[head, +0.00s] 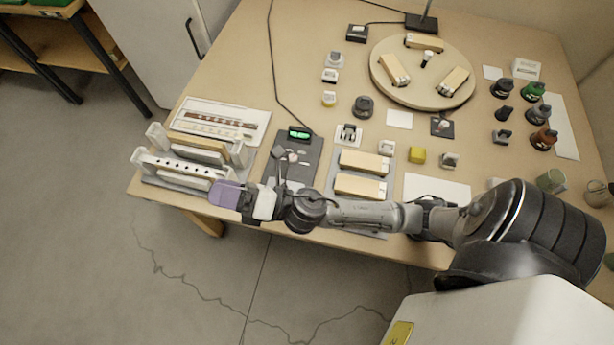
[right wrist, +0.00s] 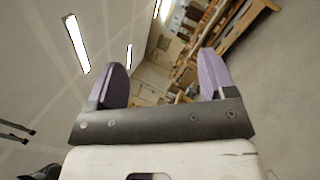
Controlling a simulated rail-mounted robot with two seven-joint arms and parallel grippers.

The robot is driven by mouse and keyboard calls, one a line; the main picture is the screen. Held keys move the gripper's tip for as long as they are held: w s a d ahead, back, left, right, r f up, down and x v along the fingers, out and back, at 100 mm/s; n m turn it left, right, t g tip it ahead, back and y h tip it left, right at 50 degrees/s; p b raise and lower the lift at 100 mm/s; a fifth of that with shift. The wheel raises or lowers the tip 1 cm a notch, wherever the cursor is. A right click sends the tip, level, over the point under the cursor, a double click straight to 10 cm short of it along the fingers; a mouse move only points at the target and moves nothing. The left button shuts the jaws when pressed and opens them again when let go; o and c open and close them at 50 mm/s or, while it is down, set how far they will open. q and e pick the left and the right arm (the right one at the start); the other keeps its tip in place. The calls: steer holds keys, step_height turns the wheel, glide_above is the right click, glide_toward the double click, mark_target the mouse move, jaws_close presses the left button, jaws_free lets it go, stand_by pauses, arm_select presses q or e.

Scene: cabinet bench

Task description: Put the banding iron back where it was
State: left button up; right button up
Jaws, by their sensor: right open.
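My right gripper (head: 226,194), with purple finger pads, hangs at the table's front left edge, in front of the white rack (head: 170,166). The right wrist view shows the gripper (right wrist: 163,80) open, with nothing between its fingers. I cannot tell for certain which thing is the banding iron. A small dark rounded object (head: 363,106) stands near the middle of the table, apart from the gripper. My left gripper is not in view.
A dark tray with a green display (head: 299,134) lies right of the rack. Pale wooden blocks (head: 362,163) lie beyond my right forearm. A round board (head: 390,84) carries more blocks. Several dark bottles (head: 543,139) stand at the right. Floor is clear before the table.

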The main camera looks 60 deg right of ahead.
steer(key=s+d+f+m+g+h, duration=0.55)
steer(key=f+m, duration=0.35)
steer(key=m, duration=0.3)
steer(key=s+d+f+m+g+h, duration=0.45)
steer(key=f+m+h, duration=0.25)
steer(key=f+m, duration=0.3)
steer(key=s+f+m+g+y, duration=0.2)
steer(key=s+m+g, duration=0.3)
steer(key=s, duration=0.6)
steer(key=shift+a+f+g, duration=0.15)
steer(key=shift+f+g, duration=0.15)
steer(key=shift+f, duration=0.25)
